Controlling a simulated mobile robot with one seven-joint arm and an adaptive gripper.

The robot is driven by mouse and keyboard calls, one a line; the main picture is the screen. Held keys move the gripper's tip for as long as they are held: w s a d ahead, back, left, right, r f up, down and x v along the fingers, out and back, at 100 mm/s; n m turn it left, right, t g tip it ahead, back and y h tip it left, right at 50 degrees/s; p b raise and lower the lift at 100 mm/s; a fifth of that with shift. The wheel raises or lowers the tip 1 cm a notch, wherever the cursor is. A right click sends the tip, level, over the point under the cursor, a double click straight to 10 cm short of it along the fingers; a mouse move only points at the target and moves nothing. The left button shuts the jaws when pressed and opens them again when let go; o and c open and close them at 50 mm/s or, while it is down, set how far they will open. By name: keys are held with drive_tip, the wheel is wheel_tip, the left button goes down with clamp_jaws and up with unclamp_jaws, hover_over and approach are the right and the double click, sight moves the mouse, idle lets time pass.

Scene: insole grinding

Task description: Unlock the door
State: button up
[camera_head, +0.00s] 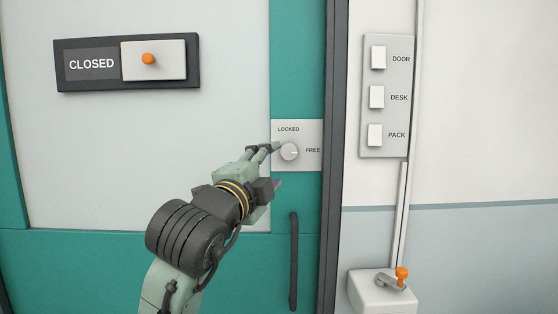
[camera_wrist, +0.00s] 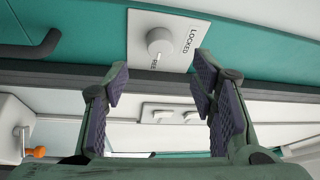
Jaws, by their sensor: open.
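The teal door (camera_head: 296,200) has a pale lock plate (camera_head: 312,162) marked LOCKED at the top and FREE at the right. A round light-grey knob (camera_head: 289,151) sits on the plate; I cannot clearly tell which word it points to. My gripper (camera_head: 268,165) is open and empty, just left of and below the knob, with one finger close to it. In the wrist view, the knob (camera_wrist: 160,42) appears beyond the gap between the open fingertips (camera_wrist: 161,74). I see no grip on it. The FREE label is partly hidden by the knob there.
A dark vertical handle (camera_head: 293,262) is below the plate. A CLOSED sign (camera_head: 92,64) with an orange knob (camera_head: 148,59) is at upper left. A switch panel (camera_head: 384,97) marked DOOR, DESK and PACK is right of the dark frame. A white box (camera_head: 382,296) with an orange-tipped lever (camera_head: 402,273) is below.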

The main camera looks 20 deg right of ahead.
drive_tip(key=shift+v, duration=1.7)
